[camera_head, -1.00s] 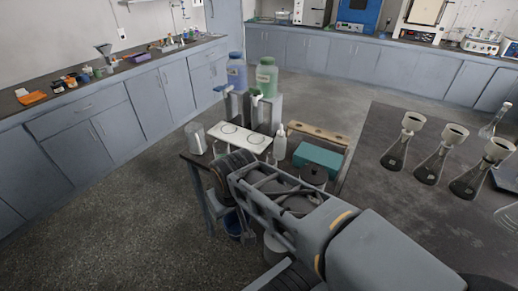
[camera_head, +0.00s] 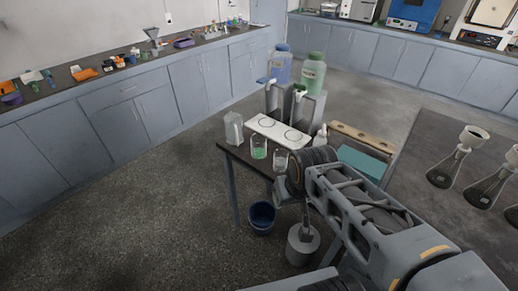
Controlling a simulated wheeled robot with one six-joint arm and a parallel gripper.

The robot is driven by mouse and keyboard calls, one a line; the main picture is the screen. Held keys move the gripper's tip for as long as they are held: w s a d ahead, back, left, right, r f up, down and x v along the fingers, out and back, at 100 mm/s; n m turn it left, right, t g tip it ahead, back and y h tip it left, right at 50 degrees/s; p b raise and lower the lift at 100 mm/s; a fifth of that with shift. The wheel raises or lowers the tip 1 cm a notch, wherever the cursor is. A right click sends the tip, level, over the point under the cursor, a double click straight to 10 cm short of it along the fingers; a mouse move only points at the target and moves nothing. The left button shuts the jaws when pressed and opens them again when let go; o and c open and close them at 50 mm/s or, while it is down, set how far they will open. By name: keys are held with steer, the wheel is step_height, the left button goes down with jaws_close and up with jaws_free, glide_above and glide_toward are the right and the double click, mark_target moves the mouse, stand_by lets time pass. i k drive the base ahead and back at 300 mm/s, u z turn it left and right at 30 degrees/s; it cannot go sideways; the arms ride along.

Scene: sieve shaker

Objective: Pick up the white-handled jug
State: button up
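A clear, greyish jug (camera_head: 234,129) stands upright on the left corner of the small dark table (camera_head: 229,149) in the head view. A pale strip on it may be its white handle, but it is too small to tell for sure. My arm reaches in from the lower right, and its dark wrist end lies to the right of the jug, apart from it. My gripper's fingers cannot be made out; they are hidden by or beyond the arm.
Beside the jug stand a beaker with green liquid (camera_head: 259,148), a clear beaker (camera_head: 281,160) and a white plate with rings (camera_head: 268,125). Blue (camera_head: 281,66) and green (camera_head: 312,74) carboys stand behind. A blue bucket (camera_head: 262,214) sits on the floor; the left floor is clear.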

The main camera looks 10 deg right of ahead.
mark_target(233, 121)
steer(key=z, duration=0.05)
steer(key=k, duration=0.6)
steer(key=u, duration=0.7)
steer(key=i, duration=1.3)
steer(key=u, duration=0.65)
steer(key=i, duration=0.45)
steer(key=z, duration=0.05)
